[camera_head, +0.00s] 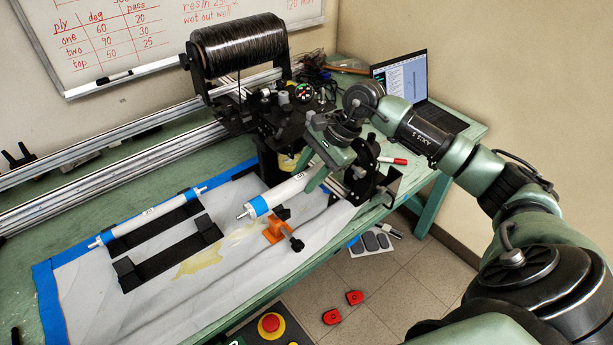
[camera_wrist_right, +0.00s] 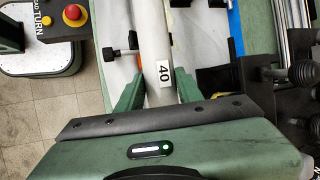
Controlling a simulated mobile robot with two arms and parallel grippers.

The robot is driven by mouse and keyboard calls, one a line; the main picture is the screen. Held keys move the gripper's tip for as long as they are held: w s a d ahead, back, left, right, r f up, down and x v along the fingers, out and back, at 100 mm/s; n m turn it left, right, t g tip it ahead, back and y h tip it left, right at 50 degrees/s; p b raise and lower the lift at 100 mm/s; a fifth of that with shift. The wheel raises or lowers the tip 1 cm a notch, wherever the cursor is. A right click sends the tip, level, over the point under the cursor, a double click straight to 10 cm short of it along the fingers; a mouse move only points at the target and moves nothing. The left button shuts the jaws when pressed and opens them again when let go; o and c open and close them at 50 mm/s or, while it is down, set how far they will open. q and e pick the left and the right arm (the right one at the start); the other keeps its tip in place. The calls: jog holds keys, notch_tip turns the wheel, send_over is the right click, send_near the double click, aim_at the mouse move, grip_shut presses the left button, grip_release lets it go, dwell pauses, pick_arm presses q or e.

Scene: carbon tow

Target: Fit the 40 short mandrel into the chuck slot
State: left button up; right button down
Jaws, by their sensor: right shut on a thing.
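The 40 short mandrel is a white tube with a blue band and a thin metal end (camera_head: 284,193); its label 40 shows in the right wrist view (camera_wrist_right: 164,74). My right gripper (camera_head: 318,176) is shut around it, with green fingers on both sides in the right wrist view (camera_wrist_right: 158,92). The mandrel is tilted, its blue-banded end toward the lower left. Its other end is hidden by the gripper. The black chuck parts (camera_head: 382,187) stand just right of my gripper; I cannot tell whether the mandrel touches the slot. My left gripper is not in view.
An orange clamp (camera_head: 271,234) with a black knob stands just below the mandrel. Another white mandrel (camera_head: 150,218) lies on a black cradle at left; the cradle in front (camera_head: 165,262) is empty. A tow spool (camera_head: 240,46) and rails stand behind. A laptop (camera_head: 400,75) is at back right.

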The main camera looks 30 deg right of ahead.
aim_at(306, 185)
jog(key=shift+b, duration=0.35)
dwell(0.7)
jog(key=shift+f, duration=0.15)
dwell(0.3)
jog(key=shift+f+b, duration=0.3)
jog(key=shift+b, duration=0.25)
jog(key=shift+f+b, duration=1)
jog(key=shift+b, duration=0.15)
jog(key=shift+a, duration=0.1)
jog(key=c, duration=0.9)
grip_release()
jog(key=shift+o, duration=0.2)
jog(key=shift+f, duration=0.1)
jog(key=b+v, duration=0.1)
jog(key=v, duration=0.7)
jog(key=shift+b, duration=0.35)
